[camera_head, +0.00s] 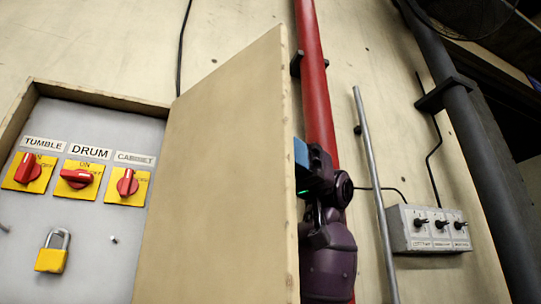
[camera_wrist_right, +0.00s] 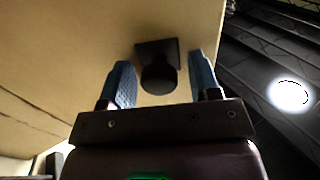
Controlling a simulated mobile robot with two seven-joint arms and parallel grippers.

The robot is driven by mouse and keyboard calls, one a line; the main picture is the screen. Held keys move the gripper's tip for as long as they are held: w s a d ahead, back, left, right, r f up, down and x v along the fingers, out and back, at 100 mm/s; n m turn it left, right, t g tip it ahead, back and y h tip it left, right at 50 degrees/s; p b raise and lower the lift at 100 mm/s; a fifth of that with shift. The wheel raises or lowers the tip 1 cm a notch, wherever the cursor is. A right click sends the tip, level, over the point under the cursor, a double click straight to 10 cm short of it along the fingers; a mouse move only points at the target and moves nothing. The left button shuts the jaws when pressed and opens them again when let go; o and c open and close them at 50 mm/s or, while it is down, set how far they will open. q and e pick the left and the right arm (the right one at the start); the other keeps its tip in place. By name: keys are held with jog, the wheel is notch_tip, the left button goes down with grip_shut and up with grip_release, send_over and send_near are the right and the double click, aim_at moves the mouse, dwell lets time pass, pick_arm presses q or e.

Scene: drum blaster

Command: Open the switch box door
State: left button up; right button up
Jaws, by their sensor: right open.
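The switch box door (camera_head: 215,165), a plain beige panel, stands swung open from the box, its free edge at the right. The switch box (camera_head: 90,97) shows its grey interior at the left. My right gripper (camera_head: 302,155) is at the door's free edge, partly hidden behind the panel. In the right wrist view, its blue fingers (camera_wrist_right: 160,62) are open on either side of a black door knob (camera_wrist_right: 158,78), with gaps between fingers and knob. The knob is hidden in the head view. My left gripper is not in view.
Inside the box are red switches on yellow plates (camera_head: 76,179) and a yellow padlock (camera_head: 51,259). A red pipe (camera_head: 316,70), a thin metal rod (camera_head: 374,190) and a grey control box (camera_head: 430,229) are right of the door. A dark pipe (camera_head: 470,130) runs farther right.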

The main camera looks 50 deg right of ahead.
jog(key=d+b, duration=0.1)
jog(key=d, duration=0.9)
jog(key=shift+d, duration=0.35)
jog(key=shift+w, duration=0.1)
